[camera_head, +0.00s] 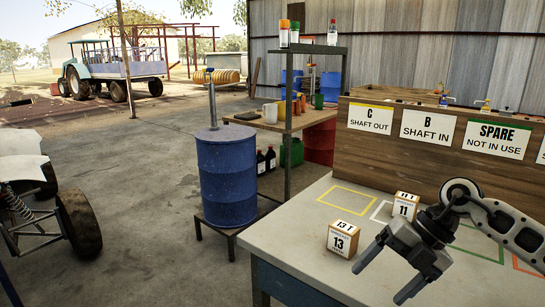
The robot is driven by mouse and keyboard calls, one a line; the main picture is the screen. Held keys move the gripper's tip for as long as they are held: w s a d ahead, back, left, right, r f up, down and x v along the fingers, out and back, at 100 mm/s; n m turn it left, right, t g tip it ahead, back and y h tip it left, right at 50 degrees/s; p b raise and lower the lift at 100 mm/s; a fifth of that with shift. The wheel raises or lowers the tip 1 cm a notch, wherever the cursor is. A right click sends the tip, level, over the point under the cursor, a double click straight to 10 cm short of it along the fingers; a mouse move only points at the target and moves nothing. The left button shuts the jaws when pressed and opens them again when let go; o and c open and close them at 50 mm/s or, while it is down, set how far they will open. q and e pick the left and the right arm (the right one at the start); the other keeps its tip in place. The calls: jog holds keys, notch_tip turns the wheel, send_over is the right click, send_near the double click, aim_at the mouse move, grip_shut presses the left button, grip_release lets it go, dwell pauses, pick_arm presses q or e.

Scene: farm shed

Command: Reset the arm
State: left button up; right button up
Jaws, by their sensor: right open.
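My right gripper (385,277) is open and empty, reaching in from the right above the front of the grey workbench (300,232). A small box marked 13 (342,241) sits on the bench just left of its fingers, apart from them as far as I can see. A second box marked 11 (405,206) sits farther back, just behind the gripper body. My left gripper does not show in the head view.
A wooden panel (385,147) with signs C, B and SPARE stands along the bench's back. Coloured outlines, such as the yellow one (348,195), mark the bench top. A blue barrel (227,182) stands left of the bench. Concrete floor (140,200) is open farther left.

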jog(key=s+a+r+m+t+y, duration=0.1)
jog(key=s+a+m+t+y, duration=0.25)
jog(key=a+y, duration=0.4)
jog(key=s+a+r+m+t+y, duration=0.15)
jog(key=a+m+t+y, duration=0.35)
jog(key=a, duration=0.6)
jog(key=s+d+f+m+t+h+p, duration=0.1)
jog(key=d+f+m+t+h, duration=0.25)
jog(key=m+h, duration=0.35)
jog(key=s+d+f+m+t+h, duration=0.1)
jog(key=d+f+m+t+h, duration=0.3)
jog(key=m, duration=0.5)
jog(key=s+d+f+m+g+h, duration=0.3)
jog(key=s+f+m+g+h, duration=0.2)
jog(key=s+f, duration=0.6)
notch_tip(320, 180, down, 2)
jog(key=shift+s+d+f+m, duration=0.15)
jog(key=shift+f+m, duration=0.1)
jog(key=shift+m, duration=0.3)
